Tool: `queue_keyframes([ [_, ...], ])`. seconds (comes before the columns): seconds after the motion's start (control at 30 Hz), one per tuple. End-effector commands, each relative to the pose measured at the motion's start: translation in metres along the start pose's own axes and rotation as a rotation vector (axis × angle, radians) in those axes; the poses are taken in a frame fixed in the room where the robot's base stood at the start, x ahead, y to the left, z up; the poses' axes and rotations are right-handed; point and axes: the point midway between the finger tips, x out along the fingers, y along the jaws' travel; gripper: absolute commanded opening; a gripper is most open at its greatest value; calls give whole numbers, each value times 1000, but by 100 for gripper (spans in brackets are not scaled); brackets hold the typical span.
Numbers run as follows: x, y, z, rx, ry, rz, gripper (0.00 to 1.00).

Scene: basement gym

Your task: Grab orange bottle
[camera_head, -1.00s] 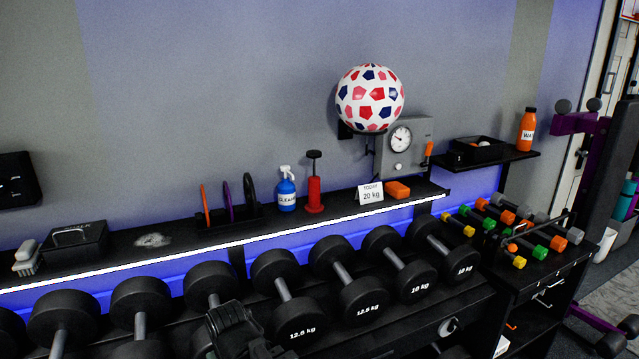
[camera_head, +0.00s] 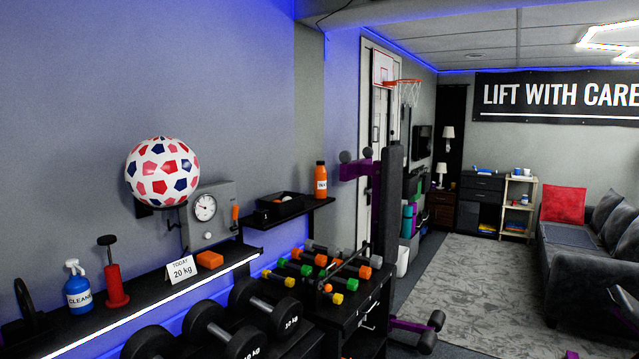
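The orange bottle (camera_head: 320,180) stands upright on a small black wall shelf (camera_head: 318,206), near the shelf's right end. It has a dark cap and a white label with lettering only partly readable. A black open tray (camera_head: 280,207) is just left of it on the same shelf. My gripper cannot be made out in this view. Nothing is touching the bottle.
A patterned ball (camera_head: 163,172) and a grey dial box (camera_head: 210,215) are left of the shelf. Small coloured dumbbells (camera_head: 337,298) lie on a rack below. A padded upright post (camera_head: 386,215) stands to the right. Grey carpet (camera_head: 480,270) lies open beyond.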

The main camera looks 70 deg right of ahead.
Motion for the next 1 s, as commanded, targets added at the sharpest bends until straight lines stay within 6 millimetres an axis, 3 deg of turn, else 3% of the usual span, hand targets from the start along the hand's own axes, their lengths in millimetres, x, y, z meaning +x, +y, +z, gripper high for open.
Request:
queue_keyframes([
  [0.5,0,0,0,0,0,0,40],
  [0.9,0,0,0,0,0,0,100],
  [1.0,0,0,0,0,0,0,100],
])
